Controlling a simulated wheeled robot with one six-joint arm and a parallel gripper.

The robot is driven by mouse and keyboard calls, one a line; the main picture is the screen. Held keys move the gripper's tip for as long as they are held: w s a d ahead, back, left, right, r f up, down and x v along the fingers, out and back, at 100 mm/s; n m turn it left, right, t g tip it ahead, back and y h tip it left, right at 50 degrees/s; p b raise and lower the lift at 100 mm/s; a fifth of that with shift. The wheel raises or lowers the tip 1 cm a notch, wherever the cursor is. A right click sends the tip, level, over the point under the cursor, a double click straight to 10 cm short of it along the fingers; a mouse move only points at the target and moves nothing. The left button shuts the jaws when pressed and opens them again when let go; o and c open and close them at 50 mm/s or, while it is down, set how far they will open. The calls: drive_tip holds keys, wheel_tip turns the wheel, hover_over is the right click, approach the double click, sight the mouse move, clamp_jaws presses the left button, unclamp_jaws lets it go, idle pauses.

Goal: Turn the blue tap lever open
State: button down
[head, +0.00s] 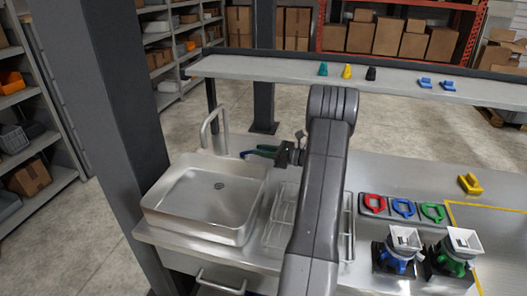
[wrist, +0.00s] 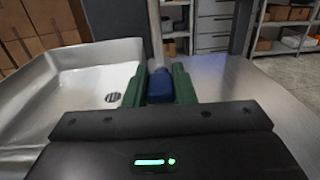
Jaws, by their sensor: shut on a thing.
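The blue tap lever (wrist: 160,88) sits between the two green fingers of my gripper (wrist: 159,82) in the wrist view. The fingers are shut on it, one on each side. In the head view my gripper (head: 261,152) reaches left to the tap, and a small blue end of the lever (head: 243,154) shows past the fingers. The metal tap (head: 225,130) with its curved spout stands behind the sink; its post (wrist: 155,35) rises just beyond the lever in the wrist view. My fingers hide much of the lever, so its exact angle is hard to tell.
The steel sink (head: 157,217) lies in front of the tap. A wire rack (head: 276,232) is partly behind my arm. Red, blue and green rings (head: 403,208) and two dispensers (head: 402,241) stand to the right. A shelf (head: 270,70) with small coloured parts runs behind.

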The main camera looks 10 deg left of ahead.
drive_tip(key=m+t+b, duration=0.1)
drive_tip(key=t, duration=0.1)
drive_tip(key=s+m+t+h+b, duration=0.1)
drive_tip(key=s+m+t+b, duration=0.1)
drive_tip(key=t, duration=0.1)
drive_tip(key=shift+s+a+m+t+h, duration=0.25)
drive_tip(key=shift+a+m+t+h, duration=0.05)
drive_tip(key=shift+a, duration=0.05)
drive_tip(key=c, duration=1.2)
unclamp_jaws()
drive_tip(key=b+v, duration=0.2)
drive_tip(key=v, duration=1.1)
drive_tip(key=shift+s+d+b, duration=0.2)
drive_tip(key=shift+d+b, duration=0.15)
drive_tip(key=shift+d, duration=0.05)
